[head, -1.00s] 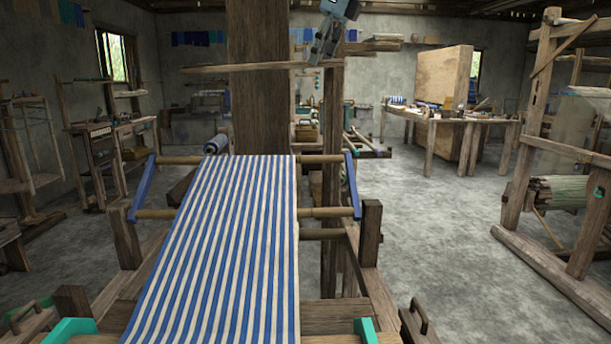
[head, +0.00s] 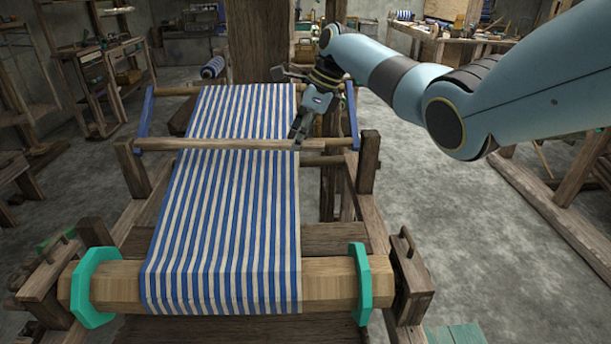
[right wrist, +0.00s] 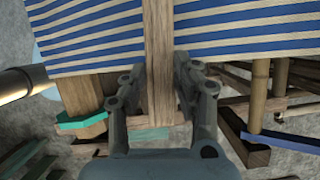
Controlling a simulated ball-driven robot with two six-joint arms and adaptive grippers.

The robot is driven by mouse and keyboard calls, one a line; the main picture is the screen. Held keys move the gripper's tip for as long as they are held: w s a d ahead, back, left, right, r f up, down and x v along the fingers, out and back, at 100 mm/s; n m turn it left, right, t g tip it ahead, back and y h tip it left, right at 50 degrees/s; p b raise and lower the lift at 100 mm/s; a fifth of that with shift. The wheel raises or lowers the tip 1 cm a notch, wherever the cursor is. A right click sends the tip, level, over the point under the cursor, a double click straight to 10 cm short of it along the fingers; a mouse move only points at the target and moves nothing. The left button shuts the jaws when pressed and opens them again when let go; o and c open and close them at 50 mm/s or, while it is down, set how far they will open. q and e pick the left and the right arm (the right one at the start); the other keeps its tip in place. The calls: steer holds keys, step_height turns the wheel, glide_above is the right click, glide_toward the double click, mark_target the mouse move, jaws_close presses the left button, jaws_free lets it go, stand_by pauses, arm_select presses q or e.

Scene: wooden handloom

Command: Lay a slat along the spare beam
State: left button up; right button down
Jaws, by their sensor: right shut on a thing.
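My right gripper (head: 297,138) is over the right edge of the striped cloth, shut on a wooden slat (head: 215,144). The slat runs left to right across the blue and white stripes, above the cloth as far as I can see. In the right wrist view the slat (right wrist: 158,40) stands upright in the picture between the fingers of my gripper (right wrist: 160,78), with the cloth behind it. A thick wooden beam (head: 120,285) with teal end flanges lies at the loom's front, with cloth over its middle. I cannot tell which beam is the spare one. My left gripper is not in view.
The loom's striped cloth (head: 222,235) stretches from the front beam to the back. Blue side arms (head: 145,115) and wooden posts (head: 368,162) flank it. Bare floor (head: 460,235) lies to the right. A bench with items (head: 450,45) stands behind.

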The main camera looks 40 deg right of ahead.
mark_target(302, 268)
steer(key=shift+n, duration=0.6)
steer(key=s+a+f, duration=0.3)
steer(key=s+f, duration=0.1)
steer(key=s, duration=0.1)
steer(key=s+a+f+p, duration=0.1)
steer(key=s+a+f, duration=0.2)
steer(key=s, duration=0.2)
steer(key=s+a+f, duration=0.3)
steer(key=s+f, duration=0.1)
steer(key=s, duration=0.2)
steer(key=shift+a+f+p, duration=0.2)
steer(key=shift+f+p, duration=0.15)
steer(key=shift+s+a+p, duration=0.2)
steer(key=shift+p, duration=0.3)
steer(key=shift+s+a+f+p, duration=0.15)
steer(key=shift+s+a+p, duration=0.25)
steer(key=shift+s+p, duration=0.3)
steer(key=shift+s+a+f+p, duration=0.35)
steer(key=shift+s+a+p, duration=0.25)
steer(key=shift+s+p, duration=0.2)
steer(key=shift+s+a+f, duration=0.1)
steer(key=shift+s, duration=0.1)
